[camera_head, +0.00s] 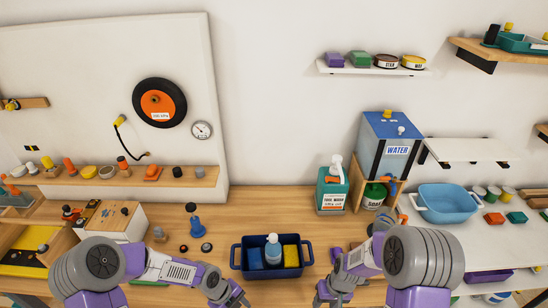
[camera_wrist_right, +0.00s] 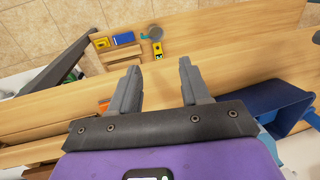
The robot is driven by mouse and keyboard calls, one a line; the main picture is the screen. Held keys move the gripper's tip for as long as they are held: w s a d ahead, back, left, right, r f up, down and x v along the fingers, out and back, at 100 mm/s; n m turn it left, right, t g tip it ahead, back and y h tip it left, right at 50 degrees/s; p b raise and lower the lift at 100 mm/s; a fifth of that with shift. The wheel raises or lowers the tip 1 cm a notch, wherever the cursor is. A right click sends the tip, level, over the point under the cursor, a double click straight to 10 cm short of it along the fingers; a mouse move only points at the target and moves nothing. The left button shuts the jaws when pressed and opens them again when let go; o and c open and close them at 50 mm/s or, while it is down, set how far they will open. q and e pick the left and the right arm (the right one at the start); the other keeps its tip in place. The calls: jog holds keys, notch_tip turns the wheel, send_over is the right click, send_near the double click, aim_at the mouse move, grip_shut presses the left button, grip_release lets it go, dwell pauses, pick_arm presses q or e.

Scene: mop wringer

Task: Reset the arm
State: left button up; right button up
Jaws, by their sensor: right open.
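My right gripper (camera_head: 332,293) is in the lower middle of the head view, just right of the dark blue caddy (camera_head: 290,271). In the right wrist view my right gripper (camera_wrist_right: 157,78) has its two grey fingers wide apart with nothing between them. Wood shows beneath them. My left gripper (camera_head: 233,296) is at the lower edge of the head view, left of the caddy's front. Its fingertips are too small and partly cut off to tell open from shut. Both arms are bent, with their grippers low on either side of the caddy.
The caddy holds a bottle (camera_head: 273,248), a blue block and a yellow block (camera_head: 291,256). An orange-labelled jug (camera_head: 332,187) and a blue water tank (camera_head: 391,145) stand behind. A light blue basin (camera_head: 447,203) is at right. Bare wood (camera_head: 255,207) lies behind the caddy.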

pick_arm(q)
jog(key=s+f+n+b, duration=0.5)
jog(key=f+n, duration=0.4)
jog(key=n, duration=0.5)
jog(key=s+d+f+n+t+b, duration=0.1)
jog(key=s+f+n+b, duration=0.4)
jog(key=n, duration=1)
notch_tip(320, 180, down, 5)
jog(key=shift+s+r, duration=0.2)
jog(key=shift+s, duration=0.8)
pick_arm(e)
jog(key=s+a+f+m+y, duration=0.1)
jog(key=s+a+f, duration=0.2)
jog(key=s+f, duration=0.3)
jog(key=s+a+f+m+y, duration=0.1)
jog(key=s+a+f, duration=0.2)
jog(key=s+f, duration=0.4)
notch_tip(320, 180, down, 7)
jog(key=shift+s+r+m+t, duration=0.15)
jog(key=shift+m+t, duration=0.25)
